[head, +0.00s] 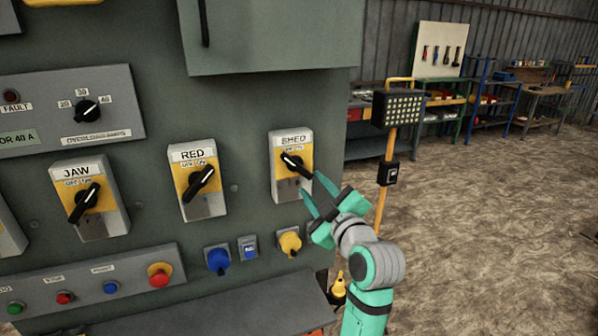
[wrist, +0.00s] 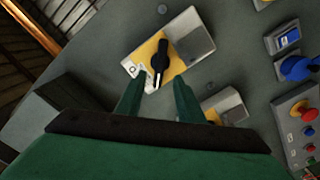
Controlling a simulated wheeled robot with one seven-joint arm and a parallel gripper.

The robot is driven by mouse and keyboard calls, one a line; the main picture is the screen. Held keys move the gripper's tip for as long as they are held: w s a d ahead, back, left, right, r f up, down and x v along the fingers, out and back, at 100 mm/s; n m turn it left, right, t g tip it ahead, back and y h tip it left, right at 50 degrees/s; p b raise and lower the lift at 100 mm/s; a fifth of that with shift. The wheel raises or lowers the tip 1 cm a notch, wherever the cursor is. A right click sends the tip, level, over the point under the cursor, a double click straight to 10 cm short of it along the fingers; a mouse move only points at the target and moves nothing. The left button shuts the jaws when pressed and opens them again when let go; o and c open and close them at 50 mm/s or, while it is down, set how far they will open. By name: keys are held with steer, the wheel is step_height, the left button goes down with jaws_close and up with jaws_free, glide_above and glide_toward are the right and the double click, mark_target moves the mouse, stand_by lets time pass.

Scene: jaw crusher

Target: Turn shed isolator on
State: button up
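The shed isolator (head: 292,166) is a grey and yellow box labelled SHED on the green panel, with a black rotary handle. In the head view its handle (head: 296,165) slants from upper left to lower right. My gripper (head: 316,195) is just right of and below the handle, with its green fingers apart and nothing between them. In the wrist view the shed isolator (wrist: 180,50) lies ahead, and its black handle (wrist: 161,58) is beyond the gap between the open fingertips (wrist: 158,88). I cannot tell whether a finger touches the handle.
The RED isolator (head: 198,180) and JAW isolator (head: 90,198) sit to the left on the panel. Below are a blue socket (head: 218,260), a yellow socket (head: 290,242) and a row of push buttons. A lamp on a yellow stand (head: 398,108) is to the right. Floor there is open.

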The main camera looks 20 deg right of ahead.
mark_target(299, 169)
steer(key=w, duration=1)
steer(key=shift+a, duration=0.15)
